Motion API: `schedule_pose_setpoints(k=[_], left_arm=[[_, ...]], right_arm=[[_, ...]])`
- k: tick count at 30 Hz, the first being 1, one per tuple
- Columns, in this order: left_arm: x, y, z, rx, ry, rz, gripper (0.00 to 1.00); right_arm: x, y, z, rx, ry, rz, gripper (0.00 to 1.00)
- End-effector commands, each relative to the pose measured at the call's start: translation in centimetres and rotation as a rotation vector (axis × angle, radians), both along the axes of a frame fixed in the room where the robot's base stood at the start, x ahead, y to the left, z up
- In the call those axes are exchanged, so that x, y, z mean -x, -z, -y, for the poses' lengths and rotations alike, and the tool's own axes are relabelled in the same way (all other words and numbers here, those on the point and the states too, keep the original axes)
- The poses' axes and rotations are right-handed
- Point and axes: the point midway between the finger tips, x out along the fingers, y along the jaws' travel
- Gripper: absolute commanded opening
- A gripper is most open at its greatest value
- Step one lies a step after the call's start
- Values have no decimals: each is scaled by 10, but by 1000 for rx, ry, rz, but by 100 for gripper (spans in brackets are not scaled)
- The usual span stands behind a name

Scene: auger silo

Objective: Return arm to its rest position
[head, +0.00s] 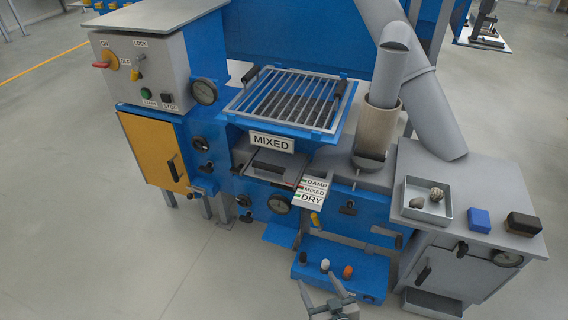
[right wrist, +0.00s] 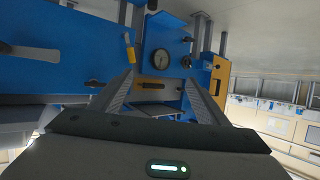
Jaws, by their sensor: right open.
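My right gripper (head: 317,281) shows at the bottom edge of the head view, in front of the blue box with several small knobs. Its two fingers are spread apart and empty. In the right wrist view the fingers of the right gripper (right wrist: 158,84) stand apart with nothing between them. Beyond them lies the blue machine front with a round gauge (right wrist: 160,60). The rest of my right arm is mostly below the head view. My left gripper is in neither view.
The blue machine (head: 345,215) fills the middle. The blue knob box (head: 372,272) stands low, close to my right gripper. A grey cabinet (head: 470,262) at right carries a tray (head: 405,205), a blue block (head: 480,220) and a dark block (head: 523,224). Open floor (head: 110,260) lies at left.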

Motion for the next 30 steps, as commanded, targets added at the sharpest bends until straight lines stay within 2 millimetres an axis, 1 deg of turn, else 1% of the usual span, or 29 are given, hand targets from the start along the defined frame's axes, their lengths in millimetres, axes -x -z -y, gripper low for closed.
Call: schedule_pose_setpoints(k=[1,2,3,5,6,8,9,12,15,18,20,30], left_arm=[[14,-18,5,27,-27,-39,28],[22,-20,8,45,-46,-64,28],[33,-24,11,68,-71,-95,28],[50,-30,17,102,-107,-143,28],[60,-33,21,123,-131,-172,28],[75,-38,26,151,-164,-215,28],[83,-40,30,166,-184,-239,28],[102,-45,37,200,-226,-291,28],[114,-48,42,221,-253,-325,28],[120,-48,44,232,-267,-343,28],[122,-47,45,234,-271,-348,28],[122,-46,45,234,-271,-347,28]], right_arm=[[21,9,10,23,6,-83,69],[35,21,15,37,10,-131,69],[53,36,23,54,15,-194,69],[83,58,35,80,21,-290,69],[103,70,43,96,25,-349,69],[133,86,54,117,32,-431,69],[152,96,60,129,35,-482,69],[192,112,74,154,42,-582,69],[220,123,83,171,48,-648,69],[234,129,88,179,50,-681,69],[237,131,89,181,51,-689,69],[237,132,89,181,50,-689,69]])
